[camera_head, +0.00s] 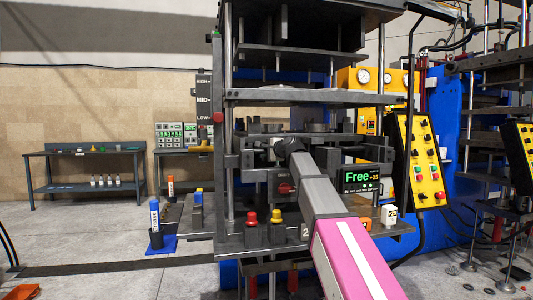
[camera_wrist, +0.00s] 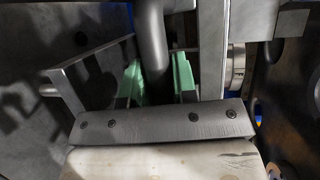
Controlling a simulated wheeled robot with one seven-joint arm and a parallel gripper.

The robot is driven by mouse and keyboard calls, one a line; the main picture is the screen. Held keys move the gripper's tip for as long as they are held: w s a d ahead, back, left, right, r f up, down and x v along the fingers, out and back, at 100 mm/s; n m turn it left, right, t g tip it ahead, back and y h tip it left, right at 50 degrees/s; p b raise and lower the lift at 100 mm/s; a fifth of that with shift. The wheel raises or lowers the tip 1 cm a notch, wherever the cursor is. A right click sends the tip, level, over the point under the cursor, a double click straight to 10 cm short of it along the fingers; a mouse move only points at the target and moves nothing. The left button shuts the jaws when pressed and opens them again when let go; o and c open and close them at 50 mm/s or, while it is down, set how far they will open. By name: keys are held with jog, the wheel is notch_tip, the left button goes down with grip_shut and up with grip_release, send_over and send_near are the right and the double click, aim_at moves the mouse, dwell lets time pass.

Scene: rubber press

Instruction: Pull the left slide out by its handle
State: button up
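My gripper (camera_wrist: 160,78) has green fingertips on both sides of a dark round bar (camera_wrist: 150,30), which looks like the slide's handle. The bar fills the gap between the fingertips, with no clear space on either side. In the head view my arm reaches into the middle level of the press (camera_head: 245,155), and its end hides the fingertips and the handle there. How far the left slide is out is hard to tell, because my arm and the dark parts cover it.
A grey bracket (camera_wrist: 88,78) with a peg stands left of my gripper, and a grey upright (camera_wrist: 212,45) is close on its right. Red (camera_head: 250,217) and yellow (camera_head: 276,216) buttons and a "Free" display (camera_head: 361,179) are at the press front. Open floor lies left.

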grip_shut()
jog(key=s+d, duration=0.4)
jog(key=s, duration=1)
jog(key=shift+s, duration=0.15)
jog(key=o, duration=0.6)
grip_release()
jog(key=shift+f, duration=0.1)
jog(key=shift+c, duration=0.2)
jog(key=v, duration=1.1)
